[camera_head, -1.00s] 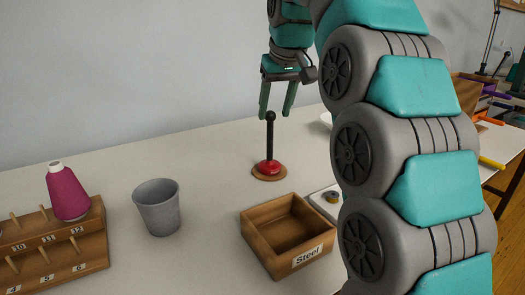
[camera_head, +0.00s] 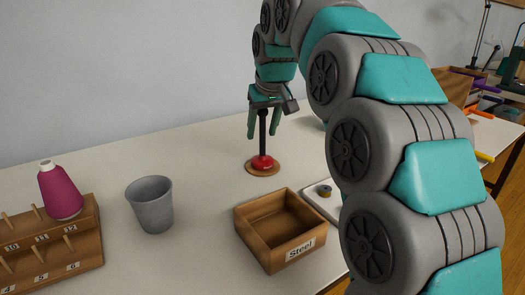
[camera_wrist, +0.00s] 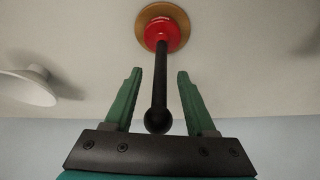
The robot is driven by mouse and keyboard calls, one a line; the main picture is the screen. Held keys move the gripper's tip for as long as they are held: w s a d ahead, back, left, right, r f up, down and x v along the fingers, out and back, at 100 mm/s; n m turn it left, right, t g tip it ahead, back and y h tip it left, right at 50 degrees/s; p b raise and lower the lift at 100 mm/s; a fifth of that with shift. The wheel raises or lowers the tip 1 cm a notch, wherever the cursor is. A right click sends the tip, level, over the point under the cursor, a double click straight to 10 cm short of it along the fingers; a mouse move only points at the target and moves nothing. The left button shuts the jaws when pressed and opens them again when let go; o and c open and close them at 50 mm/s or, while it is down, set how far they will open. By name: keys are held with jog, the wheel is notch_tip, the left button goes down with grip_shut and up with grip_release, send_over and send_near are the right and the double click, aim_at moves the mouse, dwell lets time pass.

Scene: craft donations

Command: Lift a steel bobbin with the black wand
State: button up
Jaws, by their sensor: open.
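The black wand (camera_head: 263,135) stands upright with its red base (camera_head: 262,162) on a round wooden disc (camera_head: 249,171) on the table. My gripper (camera_head: 262,136) is open around the upper part of the wand. In the wrist view the wand (camera_wrist: 160,85) runs between the two green fingers of my gripper (camera_wrist: 158,75), with a gap on each side, its ball end near the palm. A bobbin (camera_head: 324,190) lies on a pale tray (camera_head: 316,205), partly hidden by my arm. I cannot tell whether that bobbin is steel.
A wooden box labelled "Steel" (camera_head: 293,254) stands empty in front of the wand. A grey cup (camera_head: 151,206) stands to the left. A numbered wooden rack (camera_head: 88,242) holds a magenta thread cone (camera_head: 60,193).

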grip_shut()
dwell(0.4)
dwell(0.4)
